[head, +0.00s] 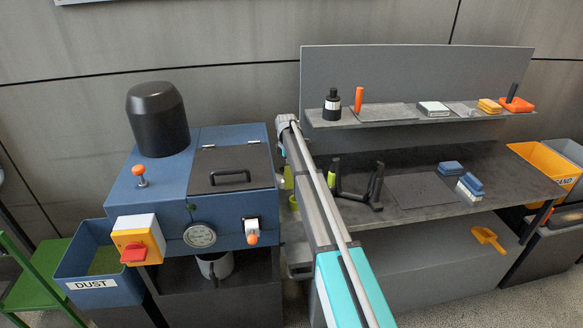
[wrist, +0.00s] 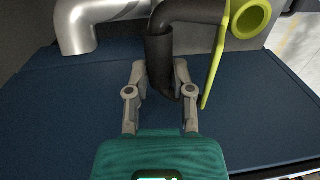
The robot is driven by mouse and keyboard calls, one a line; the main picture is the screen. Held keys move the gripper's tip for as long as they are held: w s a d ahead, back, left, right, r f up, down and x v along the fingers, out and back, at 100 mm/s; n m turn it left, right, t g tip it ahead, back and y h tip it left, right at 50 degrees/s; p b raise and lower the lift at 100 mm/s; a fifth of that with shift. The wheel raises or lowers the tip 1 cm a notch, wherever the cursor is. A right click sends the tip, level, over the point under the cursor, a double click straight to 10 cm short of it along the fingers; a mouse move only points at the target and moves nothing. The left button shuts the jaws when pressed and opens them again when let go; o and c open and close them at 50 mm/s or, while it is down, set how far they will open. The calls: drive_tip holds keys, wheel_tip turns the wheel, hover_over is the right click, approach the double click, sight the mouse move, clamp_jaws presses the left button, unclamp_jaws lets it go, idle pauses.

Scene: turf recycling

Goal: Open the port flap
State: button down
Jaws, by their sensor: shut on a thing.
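In the wrist view, my gripper (wrist: 160,72) is closed around a dark hose end (wrist: 160,65), one finger on each side. The hose bends to the right above the fingers. Just right of it is a thin lime-green plate (wrist: 215,60), seen nearly edge-on, which looks like the port flap. It stands beside a lime-green round port (wrist: 252,18) with a dark opening. Whether the plate touches the hose, I cannot tell. In the head view my arm hides the gripper; lime-green parts (head: 288,178) show beside the arm, right of the blue machine (head: 150,190).
A silver bent pipe (wrist: 80,25) stands left of the hose on a blue surface (wrist: 50,110). In the head view, a grey bench (head: 420,190) with a black cradle and several blocks is on the right. A blue dust bin (head: 95,290) is at lower left.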

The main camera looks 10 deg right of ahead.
drive_tip(key=shift+w+f, duration=0.1)
drive_tip(key=shift+w, duration=0.2)
idle(0.4)
drive_tip(key=c, duration=0.8)
unclamp_jaws()
drive_tip(key=shift+f, duration=0.1)
drive_tip(key=o, duration=0.3)
drive_tip(key=shift+w+d+f, duration=0.1)
drive_tip(key=shift+w+f, duration=0.1)
drive_tip(key=shift+s+r, duration=0.1)
drive_tip(key=shift+r, duration=0.1)
